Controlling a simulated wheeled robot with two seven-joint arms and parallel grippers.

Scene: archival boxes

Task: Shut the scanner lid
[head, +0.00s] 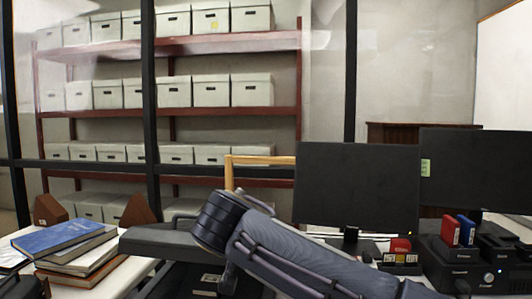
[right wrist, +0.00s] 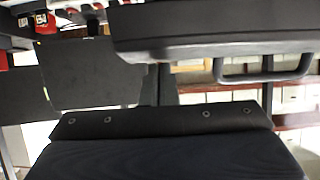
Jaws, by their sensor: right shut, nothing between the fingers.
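The scanner lid (head: 160,240) is a dark grey slab left of centre in the head view, right of the stacked books. Its right part is hidden behind my right arm. A dark slab with a bar handle, apparently the lid (right wrist: 215,30), fills the upper right of the right wrist view. Dark parts of the scanner (head: 178,278) show below the lid; how far it is open I cannot tell. My right gripper (right wrist: 158,118) spans the bottom of the wrist view, shut and empty, apparently below the slab in that picture. My left gripper is out of view.
Stacked books (head: 75,245) lie on the white table at the left. Two monitors (head: 357,187) stand at the right, with a black dock (head: 460,268) and red cartridges (head: 450,230) before them. Shelves of archival boxes (head: 174,92) stand behind a dark frame.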

